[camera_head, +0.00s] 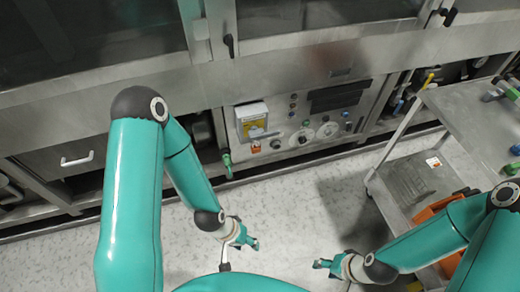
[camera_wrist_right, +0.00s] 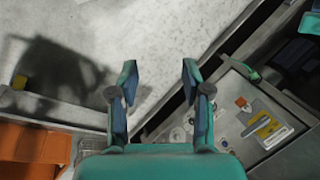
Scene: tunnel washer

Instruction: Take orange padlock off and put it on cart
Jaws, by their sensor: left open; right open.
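The orange padlock (camera_head: 255,149) appears as a small orange patch below a box with a yellow label on the washer's control panel. It also shows in the right wrist view (camera_wrist_right: 241,102). How it is fastened is too small to tell. The grey metal cart (camera_head: 468,112) stands at the right. My left gripper (camera_head: 252,241) is open and empty over the floor, in front of the panel and apart from the padlock. My right gripper (camera_head: 320,264) is open and empty between the panel and the cart; its spread fingers show in the right wrist view (camera_wrist_right: 158,72).
The control panel (camera_head: 311,125) has several knobs and gauges. A green-handled valve (camera_head: 227,163) sticks out left of it. An orange bin (camera_head: 424,213) is on the cart's lower level, and green items (camera_head: 508,90) are on its top. Speckled floor (camera_head: 300,210) lies clear between.

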